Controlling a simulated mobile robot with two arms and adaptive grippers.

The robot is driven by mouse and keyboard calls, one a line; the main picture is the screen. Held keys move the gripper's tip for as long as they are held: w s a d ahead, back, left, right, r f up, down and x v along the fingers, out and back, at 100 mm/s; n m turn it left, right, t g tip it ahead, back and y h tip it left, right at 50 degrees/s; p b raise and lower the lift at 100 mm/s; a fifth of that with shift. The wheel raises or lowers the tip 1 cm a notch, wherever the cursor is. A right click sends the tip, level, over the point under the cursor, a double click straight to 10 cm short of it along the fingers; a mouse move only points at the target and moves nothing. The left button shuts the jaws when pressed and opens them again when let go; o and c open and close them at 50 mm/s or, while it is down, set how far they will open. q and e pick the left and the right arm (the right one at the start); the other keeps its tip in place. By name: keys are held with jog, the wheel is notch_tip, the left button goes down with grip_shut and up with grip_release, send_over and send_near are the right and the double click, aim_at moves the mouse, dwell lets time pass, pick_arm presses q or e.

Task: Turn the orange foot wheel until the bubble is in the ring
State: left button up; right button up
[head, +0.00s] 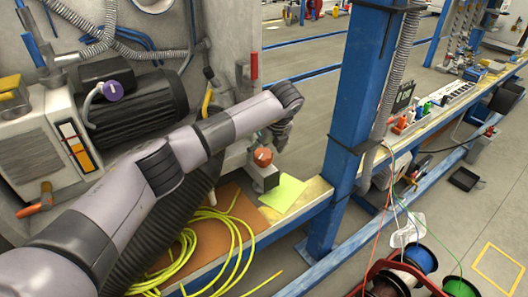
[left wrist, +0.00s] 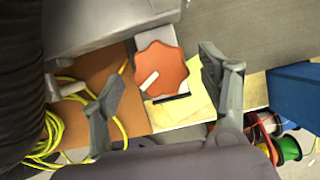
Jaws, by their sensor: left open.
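The orange foot wheel (head: 263,157) sits on top of a small grey block (head: 264,178) at the edge of the wooden bench. In the left wrist view the wheel (left wrist: 163,70) has a scalloped rim and a white mark near its lower left. My left gripper (head: 281,140) is just above and beside the wheel in the head view. In the left wrist view the gripper (left wrist: 161,82) is open, its fingers spread on either side of the wheel, and it holds nothing. I cannot make out the bubble or the ring. My right gripper is not in view.
A yellow-green sheet (head: 284,193) lies beside the block. Yellow cable (head: 222,240) is coiled on the brown board to the left. A blue post (head: 345,130) stands close on the right. A large dark motor (head: 135,107) stands behind my left arm.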

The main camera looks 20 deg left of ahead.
pick_arm(q)
jog(key=v, duration=1)
jog(key=shift+r, duration=0.25)
jog(key=shift+d, duration=0.15)
